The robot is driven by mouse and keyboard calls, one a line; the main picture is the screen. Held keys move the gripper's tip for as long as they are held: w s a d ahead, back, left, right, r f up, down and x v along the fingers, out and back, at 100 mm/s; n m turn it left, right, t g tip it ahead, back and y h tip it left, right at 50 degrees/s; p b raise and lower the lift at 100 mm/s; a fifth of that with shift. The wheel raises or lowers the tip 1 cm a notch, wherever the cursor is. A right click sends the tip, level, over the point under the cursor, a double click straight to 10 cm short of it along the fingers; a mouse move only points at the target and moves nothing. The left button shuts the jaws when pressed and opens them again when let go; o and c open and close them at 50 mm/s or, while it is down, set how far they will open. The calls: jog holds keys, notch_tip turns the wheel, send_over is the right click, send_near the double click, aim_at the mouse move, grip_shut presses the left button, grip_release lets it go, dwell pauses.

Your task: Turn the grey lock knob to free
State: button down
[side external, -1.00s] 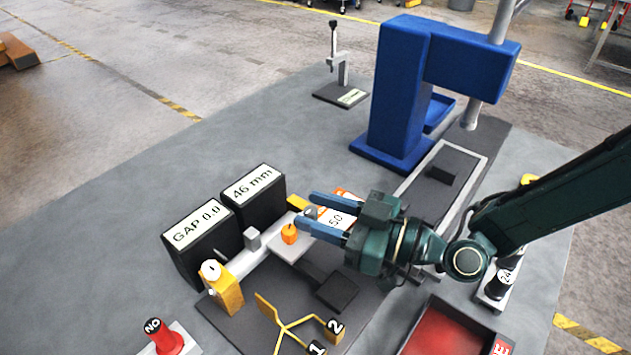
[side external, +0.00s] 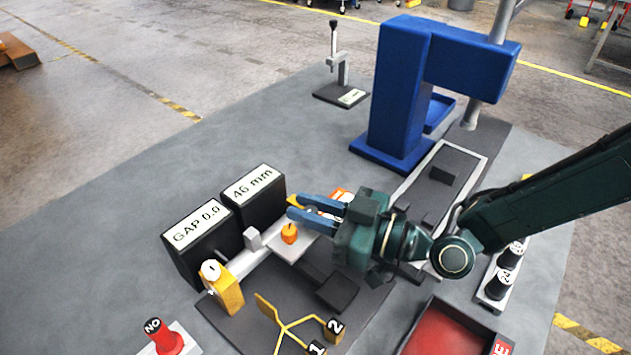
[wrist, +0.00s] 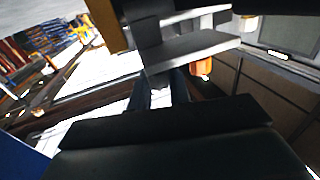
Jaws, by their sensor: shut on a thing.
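My gripper (side external: 298,206) reaches in from the right over the gauge fixture, its two blue fingers close together at the slide. The fingers are shut on what looks like the grey lock knob (wrist: 157,82), which sits between the fingertips in the wrist view. In the side view the fingers mostly hide it, so its turned position cannot be read. An orange knob (side external: 289,234) stands on the light grey slide plate just in front of the fingers. It also shows in the wrist view (wrist: 202,68).
Two black displays (side external: 253,200) read "GAP 0.0" and "46 mm" behind the fixture. A yellow block (side external: 228,291) with a white dial stands at left. A yellow forked stand (side external: 283,325), a red NO post (side external: 165,338) and a red tray (side external: 450,328) lie nearer. A blue press (side external: 398,95) stands behind.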

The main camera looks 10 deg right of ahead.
jog(key=shift+w+n+g+y, duration=0.1)
jog(key=shift+n+g+y, duration=0.35)
jog(key=shift+g, duration=0.25)
jog(key=shift+n+g+y, duration=0.45)
jog(key=shift+n+g, duration=0.6)
jog(key=shift+g, duration=0.45)
jog(key=c, duration=1.3)
grip_release()
jog(key=shift+c, duration=0.2)
jog(key=shift+s+a+m+t, duration=0.1)
jog(key=shift+s+m+t, duration=0.1)
jog(key=shift+m+t, duration=0.3)
jog(key=shift+m+t+h, duration=0.7)
jog(key=shift+t, duration=0.6)
jog(key=shift+t, duration=0.3)
